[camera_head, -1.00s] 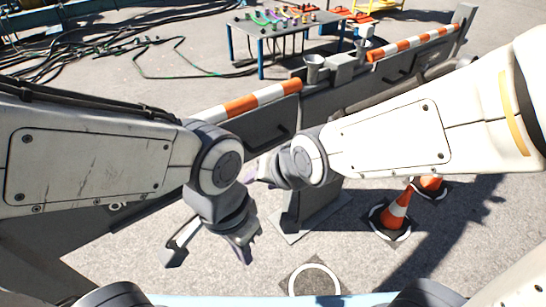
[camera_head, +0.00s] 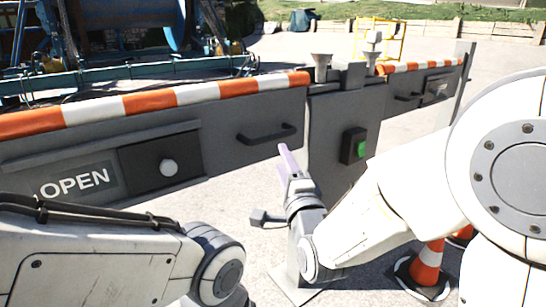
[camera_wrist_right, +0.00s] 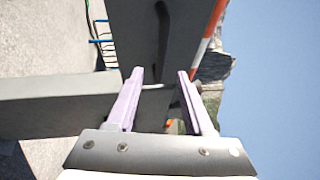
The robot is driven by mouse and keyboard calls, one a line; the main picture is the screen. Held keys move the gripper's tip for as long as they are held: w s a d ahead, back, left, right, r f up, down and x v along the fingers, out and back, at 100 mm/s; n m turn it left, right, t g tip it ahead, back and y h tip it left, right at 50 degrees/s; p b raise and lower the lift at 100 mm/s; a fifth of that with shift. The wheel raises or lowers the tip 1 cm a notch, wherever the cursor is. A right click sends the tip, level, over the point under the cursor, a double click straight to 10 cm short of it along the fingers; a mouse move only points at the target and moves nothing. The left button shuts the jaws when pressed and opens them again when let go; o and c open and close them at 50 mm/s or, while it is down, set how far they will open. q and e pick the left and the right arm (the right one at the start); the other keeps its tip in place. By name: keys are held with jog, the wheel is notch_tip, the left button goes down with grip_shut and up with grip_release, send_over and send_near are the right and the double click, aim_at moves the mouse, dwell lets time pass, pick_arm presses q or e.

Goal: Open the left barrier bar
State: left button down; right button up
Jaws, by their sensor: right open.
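The left barrier bar (camera_head: 218,115) is a grey panel with an orange-and-white striped top, standing across the way and meeting the central grey post (camera_head: 325,120). Its dark handle (camera_head: 267,134) is near its right end, and also shows in the right wrist view (camera_wrist_right: 163,35). My right gripper (camera_head: 288,150) is in front of the panel, below and right of the handle. In the right wrist view its lilac fingers (camera_wrist_right: 158,74) are apart and empty, with the handle beyond the tips; contact is not visible. My left arm is at bottom left; its gripper is out of frame.
An OPEN sign (camera_head: 75,182) and a white round knob (camera_head: 168,167) are on the left panel. The post carries a green button (camera_head: 361,149). The right barrier bar (camera_head: 432,84) lies beyond it. A traffic cone (camera_head: 427,264) stands at lower right, near my right arm.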

aim_at(274, 139)
jog(key=b+x, duration=0.1)
jog(key=x, duration=0.9)
jog(key=shift+w+r, duration=0.15)
jog(key=shift+w, duration=0.05)
grip_shut()
dwell(1.1)
